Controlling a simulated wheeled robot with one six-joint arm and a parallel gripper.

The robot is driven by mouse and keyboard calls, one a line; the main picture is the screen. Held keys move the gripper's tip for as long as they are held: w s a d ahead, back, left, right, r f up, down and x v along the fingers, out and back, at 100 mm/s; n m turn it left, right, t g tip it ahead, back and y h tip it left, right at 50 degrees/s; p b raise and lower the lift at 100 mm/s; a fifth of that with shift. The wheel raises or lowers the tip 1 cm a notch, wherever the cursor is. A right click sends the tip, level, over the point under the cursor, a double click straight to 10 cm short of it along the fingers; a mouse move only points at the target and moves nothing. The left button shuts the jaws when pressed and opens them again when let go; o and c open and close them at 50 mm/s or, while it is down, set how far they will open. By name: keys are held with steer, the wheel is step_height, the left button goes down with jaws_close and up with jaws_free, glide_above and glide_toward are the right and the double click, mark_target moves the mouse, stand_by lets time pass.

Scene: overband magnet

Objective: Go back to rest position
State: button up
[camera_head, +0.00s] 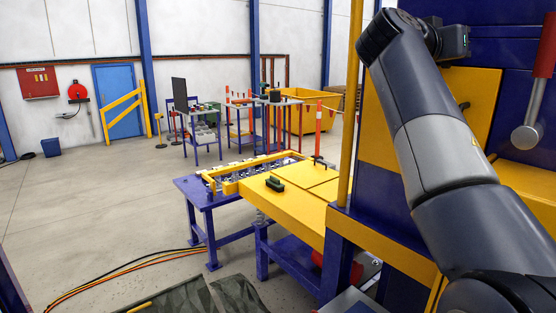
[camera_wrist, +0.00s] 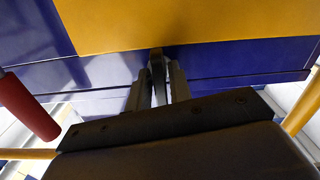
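My arm rises on the right of the head view and bends at the top in front of the blue and yellow machine (camera_head: 520,205). The gripper itself is hidden there. In the wrist view my gripper (camera_wrist: 157,78) points at a blue panel (camera_wrist: 105,72) below a yellow one (camera_wrist: 180,22). Its grey fingers stand close together with a dark narrow piece between them. I cannot tell whether that piece belongs to the gripper or lies beyond it. No loose object clearly shows in its grip.
A red lever handle (camera_wrist: 28,108) is left of my gripper; a red-handled lever (camera_head: 543,50) also shows in the head view. A yellow post (camera_head: 352,100) stands left of my arm. A yellow-topped bench (camera_head: 290,205) adjoins the machine. Cables (camera_head: 120,270) cross the floor; open floor lies left.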

steer(key=n+p, duration=0.2)
steer(key=n, duration=0.1)
steer(key=shift+r+n, duration=0.15)
steer(key=shift+n, duration=0.25)
steer(key=shift+n+p, duration=0.4)
steer(key=shift+n, duration=0.1)
steer(key=shift+f, duration=0.2)
